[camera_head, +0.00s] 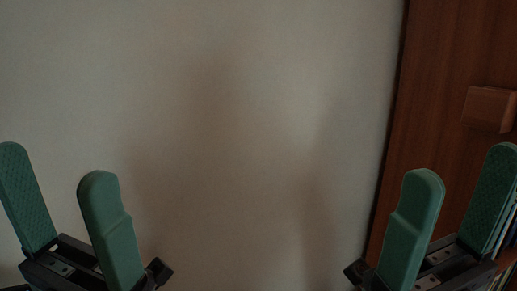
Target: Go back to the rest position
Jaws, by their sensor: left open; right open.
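My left gripper (60,190) is at the lower left of the head view, with its two green fingers apart and nothing between them. My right gripper (455,190) is at the lower right, also with its green fingers apart and empty. Both point upward in the picture, roughly level with each other. The lower parts of both arms are cut off by the bottom edge.
A plain pale wall (230,100) fills most of the view, with soft shadows on it. A reddish-brown wooden cabinet (440,60) with a block-like handle (488,108) stands at the right, behind my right gripper. Some book edges show at the lower right corner.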

